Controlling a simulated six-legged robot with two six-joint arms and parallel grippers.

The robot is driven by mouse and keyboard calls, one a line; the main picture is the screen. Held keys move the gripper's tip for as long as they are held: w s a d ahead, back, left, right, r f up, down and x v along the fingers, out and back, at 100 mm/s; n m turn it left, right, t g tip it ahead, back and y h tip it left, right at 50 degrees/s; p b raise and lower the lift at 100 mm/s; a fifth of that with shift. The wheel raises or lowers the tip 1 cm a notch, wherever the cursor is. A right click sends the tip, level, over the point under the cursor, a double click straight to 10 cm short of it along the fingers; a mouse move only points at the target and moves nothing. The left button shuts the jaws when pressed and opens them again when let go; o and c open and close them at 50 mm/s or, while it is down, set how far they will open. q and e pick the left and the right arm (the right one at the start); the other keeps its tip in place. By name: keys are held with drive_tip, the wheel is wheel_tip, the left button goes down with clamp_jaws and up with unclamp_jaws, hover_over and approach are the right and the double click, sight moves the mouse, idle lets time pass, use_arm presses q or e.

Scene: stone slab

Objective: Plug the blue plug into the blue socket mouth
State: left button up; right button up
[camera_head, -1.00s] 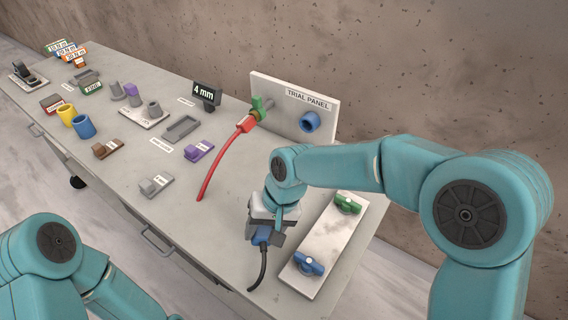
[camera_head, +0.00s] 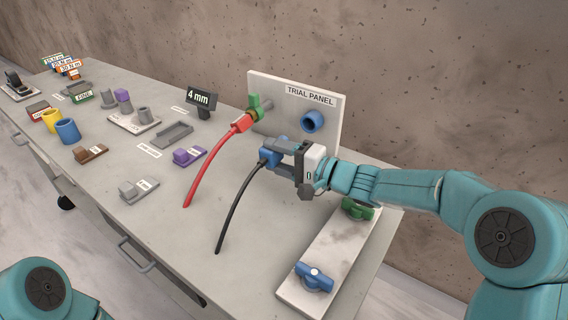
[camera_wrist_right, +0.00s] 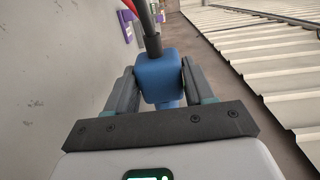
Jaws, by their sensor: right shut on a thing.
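The blue plug (camera_head: 268,157) has a black cable trailing down and left from it. My right gripper (camera_head: 283,152) is shut on the blue plug and holds it in front of the trial panel. In the right wrist view the plug body (camera_wrist_right: 159,78) sits between the two fingers (camera_wrist_right: 158,88), with the cable leaving it at the top. The blue socket mouth (camera_head: 312,121) is a round ring on the panel, up and to the right of the plug, and apart from it. My left arm shows only at the lower left edge; its gripper is out of view.
The trial panel (camera_head: 331,132) stands upright at the table's back. A pale slab (camera_head: 330,255) bears a green handle (camera_head: 357,210) and a blue handle (camera_head: 314,278).

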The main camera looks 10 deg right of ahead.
drive_tip(key=shift+w+d+r+m+t, duration=0.1)
drive_tip(key=shift+w+d+m+t, duration=0.15)
drive_tip(key=shift+d, duration=0.2)
drive_tip(key=shift+w+d+m+t, duration=0.15)
drive_tip(key=shift+w+d+t, duration=0.15)
drive_tip(key=shift+d+t, duration=0.1)
drive_tip(key=shift+h, duration=0.3)
drive_tip(key=shift+w+d+p, duration=0.3)
drive_tip(key=shift+w+d, duration=1.7)
drive_tip(key=shift+d, duration=0.1)
drive_tip(key=shift+b, duration=0.55)
drive_tip(key=shift+b, duration=0.55)
